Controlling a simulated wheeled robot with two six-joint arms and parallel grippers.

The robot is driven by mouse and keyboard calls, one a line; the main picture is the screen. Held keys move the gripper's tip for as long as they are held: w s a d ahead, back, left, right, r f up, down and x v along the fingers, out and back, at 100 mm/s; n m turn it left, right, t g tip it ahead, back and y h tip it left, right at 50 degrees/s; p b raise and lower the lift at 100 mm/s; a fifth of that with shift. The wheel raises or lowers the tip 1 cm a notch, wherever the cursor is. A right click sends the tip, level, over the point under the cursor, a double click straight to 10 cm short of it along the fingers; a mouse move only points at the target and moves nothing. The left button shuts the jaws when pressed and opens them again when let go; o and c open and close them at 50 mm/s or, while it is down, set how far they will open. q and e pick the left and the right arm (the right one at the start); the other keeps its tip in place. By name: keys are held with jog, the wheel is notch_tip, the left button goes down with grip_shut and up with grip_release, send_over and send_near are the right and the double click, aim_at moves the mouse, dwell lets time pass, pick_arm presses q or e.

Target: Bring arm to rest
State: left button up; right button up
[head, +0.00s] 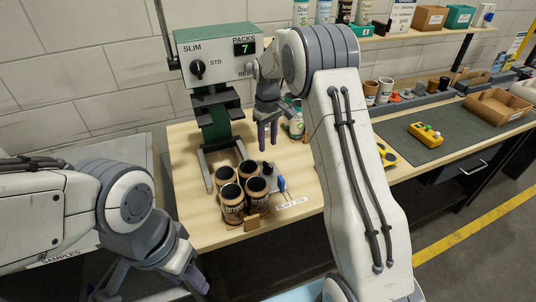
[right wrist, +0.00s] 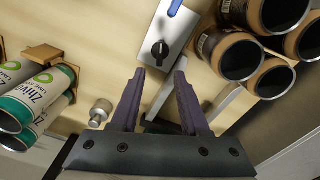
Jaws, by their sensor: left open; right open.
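My right gripper (head: 268,135) hangs fingers-down in front of the green machine (head: 205,50), above the wooden table. In the right wrist view its two purple fingers (right wrist: 160,75) are apart with nothing between them. My left gripper (head: 192,278) is low at the lower left, off the table's front left corner; its fingertips are partly cut off or hidden. Several dark brown cans (head: 232,205) stand close together on the table, also at the upper right of the right wrist view (right wrist: 230,52). Green-and-white cans (right wrist: 40,95) show at left there, and one behind my right arm (head: 296,122).
A grey box with a black knob (right wrist: 160,48) and blue switch sits beside the brown cans. The machine's display reads 7. A shelf with bottles runs above.

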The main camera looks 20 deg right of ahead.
jog(key=shift+r, duration=0.75)
